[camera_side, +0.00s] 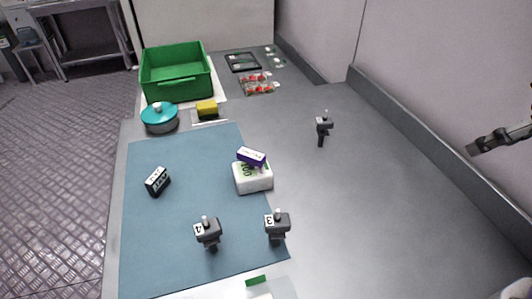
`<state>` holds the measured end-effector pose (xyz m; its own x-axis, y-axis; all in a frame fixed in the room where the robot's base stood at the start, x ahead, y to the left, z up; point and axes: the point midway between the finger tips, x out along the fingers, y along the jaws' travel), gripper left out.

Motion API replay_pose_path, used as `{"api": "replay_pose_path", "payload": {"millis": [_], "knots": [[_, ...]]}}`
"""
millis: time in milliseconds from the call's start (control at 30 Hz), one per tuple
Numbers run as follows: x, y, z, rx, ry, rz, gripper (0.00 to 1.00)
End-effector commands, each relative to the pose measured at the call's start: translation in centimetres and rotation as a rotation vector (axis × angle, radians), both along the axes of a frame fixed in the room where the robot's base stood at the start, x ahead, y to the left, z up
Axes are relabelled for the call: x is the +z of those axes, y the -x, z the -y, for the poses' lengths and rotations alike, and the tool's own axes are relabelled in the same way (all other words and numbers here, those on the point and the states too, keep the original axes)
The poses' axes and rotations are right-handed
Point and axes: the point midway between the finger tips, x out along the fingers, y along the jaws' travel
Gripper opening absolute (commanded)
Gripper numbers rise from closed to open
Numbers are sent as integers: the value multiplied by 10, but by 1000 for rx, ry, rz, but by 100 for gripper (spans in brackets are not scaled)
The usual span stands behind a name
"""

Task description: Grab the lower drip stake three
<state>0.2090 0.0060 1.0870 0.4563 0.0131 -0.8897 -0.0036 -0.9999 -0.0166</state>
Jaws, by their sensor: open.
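A dark grey drip stake (277,224) with a light knob on top stands at the lower right edge of the blue mat. Its white label reads like a turned 3. A similar stake (208,233) stands to its left on the mat, with a label that looks like a 4. A third such stake (323,126) stands farther back on the bare grey table; its label is too small to read. My gripper (474,149) is partly in view at the right edge, raised, open and well apart from all the stakes. Nothing shows between its fingers.
On the blue mat (180,215) are a black labelled block (157,181) and a white box (254,180) with a purple block (251,156) on it. A teal-lidded pot (159,116), yellow sponge (207,108), green crate (177,87) and berry punnet (257,89) lie behind. The right table is mostly clear.

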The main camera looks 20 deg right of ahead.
Motion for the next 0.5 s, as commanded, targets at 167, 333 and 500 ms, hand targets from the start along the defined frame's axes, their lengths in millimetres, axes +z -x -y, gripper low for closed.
{"api": "replay_pose_path", "payload": {"millis": [167,333,500], "knots": [[20,-34,-43,-7,-68,-110,80],[25,-70,-120,-51,-107,-263,80],[7,-80,-205,-113,-87,-389,80]]}}
